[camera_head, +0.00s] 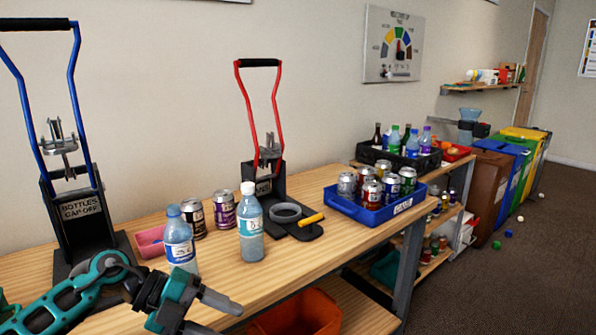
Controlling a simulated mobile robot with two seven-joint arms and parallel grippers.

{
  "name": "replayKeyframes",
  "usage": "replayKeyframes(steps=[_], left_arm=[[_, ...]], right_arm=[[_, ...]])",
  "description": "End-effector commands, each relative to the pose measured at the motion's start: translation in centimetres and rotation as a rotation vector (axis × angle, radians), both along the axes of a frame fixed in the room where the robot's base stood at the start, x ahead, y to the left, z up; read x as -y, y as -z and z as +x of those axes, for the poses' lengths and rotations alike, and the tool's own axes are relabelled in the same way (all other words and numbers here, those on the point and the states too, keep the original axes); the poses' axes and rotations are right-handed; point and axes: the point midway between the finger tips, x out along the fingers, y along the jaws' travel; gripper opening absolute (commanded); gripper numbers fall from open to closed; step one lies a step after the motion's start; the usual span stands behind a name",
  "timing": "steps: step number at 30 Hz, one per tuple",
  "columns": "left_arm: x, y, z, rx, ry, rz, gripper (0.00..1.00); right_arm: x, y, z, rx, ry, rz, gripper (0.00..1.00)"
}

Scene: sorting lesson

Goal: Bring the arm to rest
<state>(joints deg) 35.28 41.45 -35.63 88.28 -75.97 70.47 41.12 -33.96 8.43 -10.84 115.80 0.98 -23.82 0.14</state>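My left arm, teal and grey, enters from the lower left. Its gripper (218,316) is open, its two grey fingers apart with nothing seen between them. It is in front of the workbench (325,262), near its front edge. It appears just below a clear bottle with a blue cap (179,240). I cannot tell whether it touches the bench. My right gripper is not in view.
A white-capped bottle (250,222) and two cans (194,217) stand on the bench. A blue can crusher (85,215) and a red one (268,175) stand behind. A blue tray (358,211) holds several cans. An orange bin (298,315) is below.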

Motion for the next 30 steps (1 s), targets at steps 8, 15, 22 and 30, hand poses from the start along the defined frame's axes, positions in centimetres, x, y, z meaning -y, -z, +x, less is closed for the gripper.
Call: replayKeyframes(steps=[8,15,22,30], left_arm=[[7.1,-3.1,-2.1,-0.072,-0.372,-0.7,0.56],[3.0,0.9,-3.0,-0.313,-0.998,-0.972,0.56],[-1.7,10.3,-9.8,-0.672,-1.577,-0.895,0.56],[-3.0,15.4,-16.5,-0.92,-1.829,-0.749,0.56]], right_arm=[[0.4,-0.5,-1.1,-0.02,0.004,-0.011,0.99],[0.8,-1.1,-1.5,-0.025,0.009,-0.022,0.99],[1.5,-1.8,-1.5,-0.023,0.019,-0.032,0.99],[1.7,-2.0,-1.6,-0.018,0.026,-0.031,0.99]])
